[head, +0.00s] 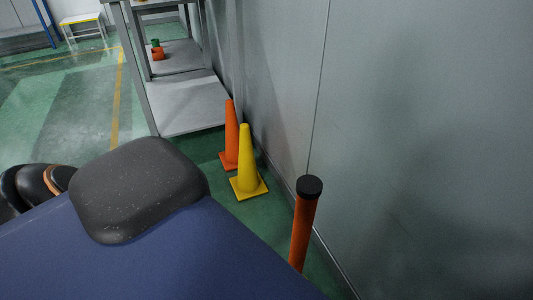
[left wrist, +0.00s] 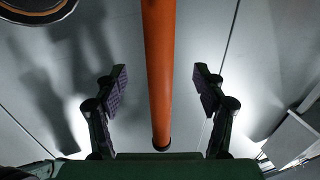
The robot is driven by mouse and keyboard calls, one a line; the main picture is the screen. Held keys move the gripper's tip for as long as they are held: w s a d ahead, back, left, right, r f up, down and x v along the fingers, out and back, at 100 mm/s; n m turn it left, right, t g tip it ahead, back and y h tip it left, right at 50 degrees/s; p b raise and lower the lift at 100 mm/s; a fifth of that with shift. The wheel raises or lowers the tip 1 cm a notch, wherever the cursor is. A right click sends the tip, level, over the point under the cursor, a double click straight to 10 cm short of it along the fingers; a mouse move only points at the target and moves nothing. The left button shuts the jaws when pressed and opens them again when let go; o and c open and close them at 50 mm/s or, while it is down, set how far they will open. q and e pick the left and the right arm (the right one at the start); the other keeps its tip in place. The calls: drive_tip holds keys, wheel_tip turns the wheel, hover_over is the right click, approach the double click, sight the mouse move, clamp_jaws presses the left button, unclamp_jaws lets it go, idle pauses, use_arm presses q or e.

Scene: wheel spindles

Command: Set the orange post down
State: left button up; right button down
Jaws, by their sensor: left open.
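The orange post (head: 303,232) with a black cap stands roughly upright beside the grey wall in the head view. Its lower part is hidden behind a blue surface. In the left wrist view the post (left wrist: 159,60) runs down the middle of the picture and ends in a dark tip. My left gripper (left wrist: 159,78) is open there, one dark finger on each side of the post with a gap to both. I cannot tell how deep the post lies between the fingers. The head view does not show my left gripper, and my right gripper is in no view.
A yellow cone (head: 246,165) and an orange cone (head: 230,140) stand on the green floor by the wall (head: 430,130). A grey shelf unit (head: 188,103) stands beyond them. Open floor (head: 70,105) lies at the left.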

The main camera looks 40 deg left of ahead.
use_arm(q)
drive_tip(key=w+d+f+n+g+y, duration=0.2)
drive_tip(key=w+d+g+y, duration=0.15)
drive_tip(key=g, duration=0.25)
drive_tip(key=s+d+r+g, duration=0.2)
drive_tip(key=s+r+g, duration=0.9)
drive_tip(key=s+r, duration=0.5)
drive_tip(key=shift+s+d+n, duration=0.3)
drive_tip(key=shift+s+d, duration=0.05)
drive_tip(key=shift+s, duration=0.1)
